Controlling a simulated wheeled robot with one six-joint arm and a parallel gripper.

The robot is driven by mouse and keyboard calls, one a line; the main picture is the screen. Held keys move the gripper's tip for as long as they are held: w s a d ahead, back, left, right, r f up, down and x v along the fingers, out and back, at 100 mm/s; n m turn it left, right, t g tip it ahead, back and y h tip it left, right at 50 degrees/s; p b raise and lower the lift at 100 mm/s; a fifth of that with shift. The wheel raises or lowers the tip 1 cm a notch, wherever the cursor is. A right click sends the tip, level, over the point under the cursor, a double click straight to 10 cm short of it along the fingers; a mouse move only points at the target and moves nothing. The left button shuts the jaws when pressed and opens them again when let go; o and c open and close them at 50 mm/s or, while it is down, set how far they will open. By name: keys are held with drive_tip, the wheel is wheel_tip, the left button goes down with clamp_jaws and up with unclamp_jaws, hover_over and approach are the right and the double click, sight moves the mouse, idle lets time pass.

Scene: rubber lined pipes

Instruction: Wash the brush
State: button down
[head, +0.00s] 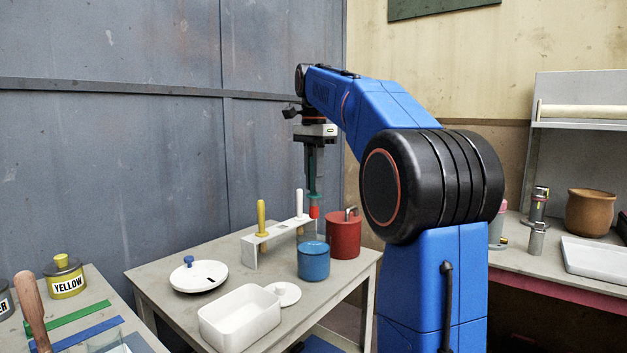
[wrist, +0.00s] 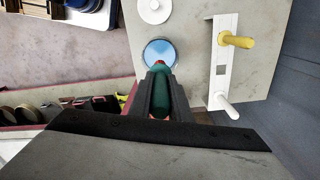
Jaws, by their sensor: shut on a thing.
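My gripper (head: 315,185) is shut on a brush with a dark green handle (head: 314,194) and holds it upright, red tip (head: 314,211) down, above the table. In the wrist view the green handle (wrist: 160,90) sits between the fingers, and the red tip shows against the near rim of the blue pot (wrist: 160,43). In the head view this blue pot (head: 313,264) stands on the table, lower than the brush tip and apart from it. Its inside looks light blue in the wrist view. A white rack (head: 278,240) beside it holds a yellow-handled brush (head: 262,217) and a white-handled brush (head: 299,204).
A red can (head: 343,238) stands close right of the blue pot. A white lid with a blue knob (head: 199,277), an open white box (head: 240,322) and a small white lid (head: 284,294) lie nearer. A wall rises behind.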

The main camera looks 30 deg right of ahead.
sight(313, 218)
drive_tip(key=shift+f, duration=6.8)
drive_tip(key=shift+a, duration=0.1)
